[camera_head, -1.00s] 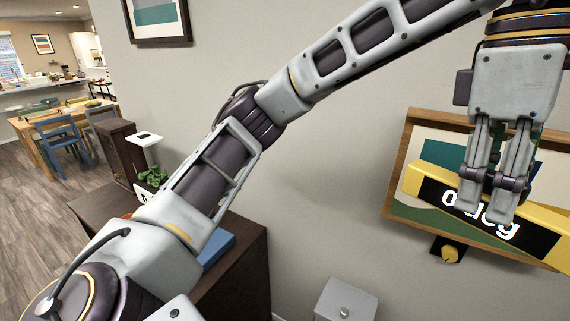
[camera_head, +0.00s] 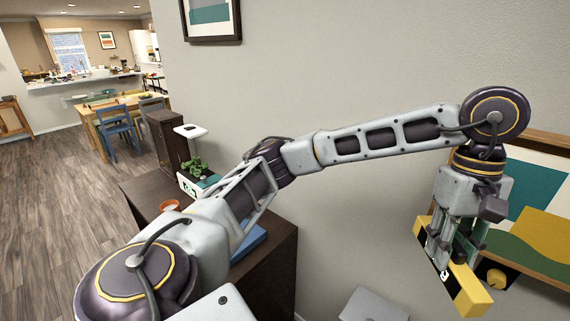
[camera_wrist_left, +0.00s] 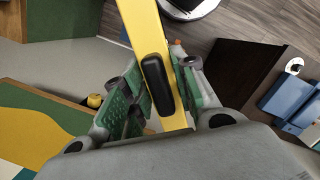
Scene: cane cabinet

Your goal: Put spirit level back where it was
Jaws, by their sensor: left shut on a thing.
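The spirit level (camera_head: 472,296) is a long yellow bar with a black panel and white lettering. My left gripper (camera_head: 454,250) points down and is shut on it near its middle. It is held in the air at the right of the head view, in front of a framed picture. In the left wrist view the level (camera_wrist_left: 144,25) runs up between the green-padded fingers, with a black oval part on its near face. The fingers and arm cover part of the level in the head view. My right gripper is not in view.
A dark brown cabinet (camera_head: 277,275) stands left of centre, bearing a blue object (camera_head: 248,243), an orange bowl (camera_head: 170,205) and a plant (camera_head: 194,166). The framed picture (camera_head: 525,195) is behind my gripper. A grey-white object (camera_head: 372,306) is below. Open floor lies left.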

